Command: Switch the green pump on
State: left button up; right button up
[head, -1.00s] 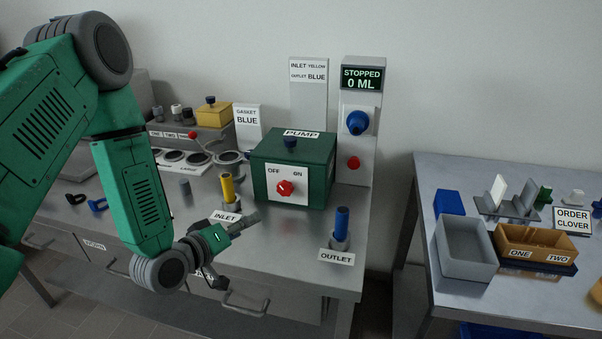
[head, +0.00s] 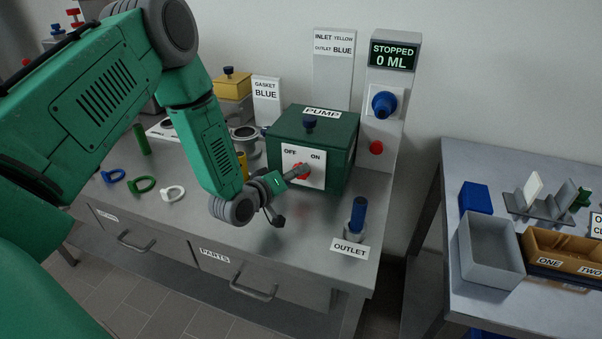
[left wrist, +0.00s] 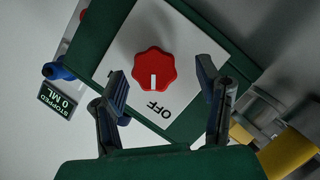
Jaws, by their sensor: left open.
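The green pump box (head: 330,140) stands on the bench with a white plate marked OFF and ON. Its red knob (head: 303,177) is partly hidden by my left gripper (head: 297,173) in the head view. In the left wrist view the red knob (left wrist: 154,68) shows whole, its white mark toward the OFF label. My left gripper (left wrist: 162,68) is open, with a finger to either side of the knob in that view; contact is not visible. The display (head: 393,55) reads STOPPED, 0 ML. My right gripper is not in view.
A blue outlet plug (head: 357,214) stands right of the pump; a yellow inlet plug (head: 242,165) is partly behind my arm. A blue knob (head: 384,104) and red button (head: 376,147) are on the display post. Rings lie at left. A second table (head: 450,160) is at right.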

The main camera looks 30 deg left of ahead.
pick_arm(q)
jog(key=shift+w+a+f, duration=0.2)
jog(key=shift+w, duration=0.2)
jog(key=shift+w+a+f, duration=0.15)
jog(key=shift+w, duration=0.25)
jog(key=shift+w+d, duration=0.2)
jog(key=shift+w+d+r, duration=0.1)
jog(key=shift+d+r, duration=0.15)
jog(key=shift+d, duration=0.8)
jog(key=c, duration=1.1)
jog(key=shift+a, duration=0.8)
jog(key=shift+d, duration=0.3)
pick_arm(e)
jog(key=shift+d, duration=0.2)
